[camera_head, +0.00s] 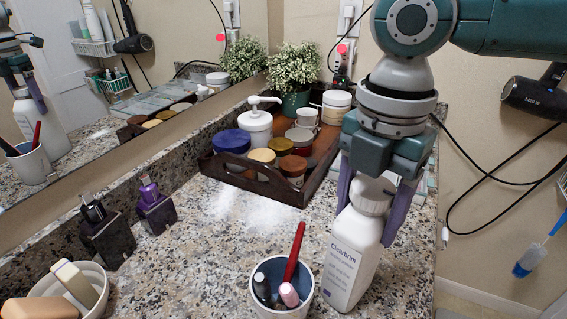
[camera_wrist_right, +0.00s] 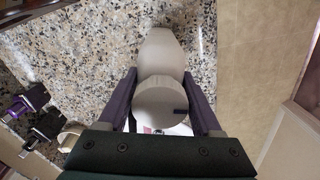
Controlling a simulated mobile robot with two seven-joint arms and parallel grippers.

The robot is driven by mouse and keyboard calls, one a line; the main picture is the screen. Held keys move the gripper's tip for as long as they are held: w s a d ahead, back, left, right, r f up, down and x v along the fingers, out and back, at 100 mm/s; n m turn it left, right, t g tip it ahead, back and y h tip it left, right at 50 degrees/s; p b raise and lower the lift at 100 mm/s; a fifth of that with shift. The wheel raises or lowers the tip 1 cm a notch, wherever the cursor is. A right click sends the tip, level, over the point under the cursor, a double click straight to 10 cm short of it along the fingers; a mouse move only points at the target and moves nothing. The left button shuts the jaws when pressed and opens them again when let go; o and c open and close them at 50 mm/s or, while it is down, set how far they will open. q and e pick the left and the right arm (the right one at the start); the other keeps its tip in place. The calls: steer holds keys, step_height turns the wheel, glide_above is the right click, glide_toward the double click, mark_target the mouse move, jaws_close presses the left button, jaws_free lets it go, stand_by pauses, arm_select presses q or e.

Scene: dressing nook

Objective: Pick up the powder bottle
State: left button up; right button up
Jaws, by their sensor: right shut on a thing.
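The powder bottle (camera_head: 352,252) is white with a ribbed cap and a "Clearbrim" label. In the head view it stands slightly tilted near the right edge of the granite counter. My right gripper (camera_head: 372,222) comes down from above and is shut on it, with one purple finger on each side near the cap and shoulder. In the right wrist view the bottle (camera_wrist_right: 160,60) lies between the two fingers (camera_wrist_right: 165,105), cap toward the camera. Whether its base touches the counter is not clear. My left gripper is not in view.
A cup (camera_head: 308,292) with a red pen and small bottles stands close left of the powder bottle. A wooden tray (camera_head: 256,186) with several jars is behind. Two dark perfume bottles (camera_head: 108,236) and a soap bowl (camera_head: 92,312) are at left. White powder (camera_head: 258,212) lies on the counter.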

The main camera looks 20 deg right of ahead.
jaws_close()
steer(key=shift+r, duration=0.2)
stand_by(0.3)
